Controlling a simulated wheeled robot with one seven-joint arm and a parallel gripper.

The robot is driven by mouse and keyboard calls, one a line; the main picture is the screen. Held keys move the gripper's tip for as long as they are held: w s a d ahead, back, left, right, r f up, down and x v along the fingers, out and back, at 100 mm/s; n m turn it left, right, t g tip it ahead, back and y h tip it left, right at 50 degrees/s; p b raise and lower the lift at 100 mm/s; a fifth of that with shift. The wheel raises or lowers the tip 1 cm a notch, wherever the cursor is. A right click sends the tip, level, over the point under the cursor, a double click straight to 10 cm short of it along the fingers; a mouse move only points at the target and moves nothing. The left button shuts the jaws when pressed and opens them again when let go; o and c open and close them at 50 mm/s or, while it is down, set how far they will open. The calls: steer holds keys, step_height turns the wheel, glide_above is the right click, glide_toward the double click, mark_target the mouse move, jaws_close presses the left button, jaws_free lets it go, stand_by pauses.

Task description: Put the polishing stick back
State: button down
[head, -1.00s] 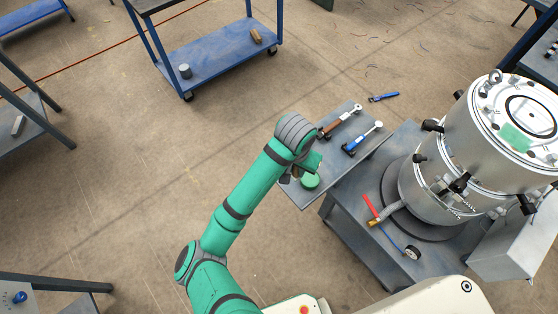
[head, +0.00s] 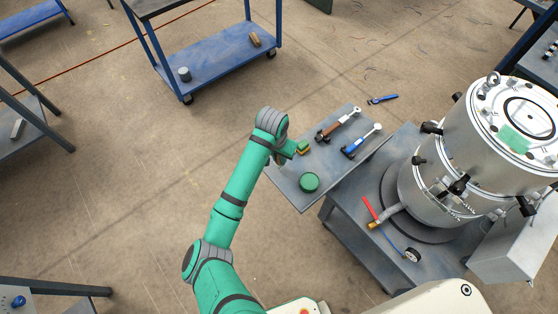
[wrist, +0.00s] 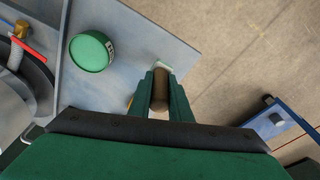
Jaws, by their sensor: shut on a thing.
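My gripper (wrist: 160,88) is shut on a brown stick-like thing, which I take to be the polishing stick (wrist: 159,96). It shows between the two green fingers in the wrist view, and the fingers and palm hide part of it. In the head view my gripper (head: 298,149) is over the left edge of the grey side shelf (head: 283,183). The small scale does not show whether the stick touches the shelf. A round green tin (head: 309,182) sits on the shelf and also shows in the wrist view (wrist: 91,51).
A brown-handled tool (head: 337,125) and a blue-handled tool (head: 361,140) lie on the shelf, right of my gripper. The large metal extruder vessel (head: 460,140) stands further right. A red-handled valve (head: 370,208) is near its base. Bare shelf surrounds the tin.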

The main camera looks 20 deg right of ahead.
mark_target(279, 162)
steer(key=shift+w+f, duration=0.1)
steer(key=shift+f, duration=1.55)
steer(key=shift+f, duration=0.2)
steer(key=c, duration=1.6)
jaws_free()
steer(key=shift+c, duration=0.2)
steer(key=shift+r, duration=0.1)
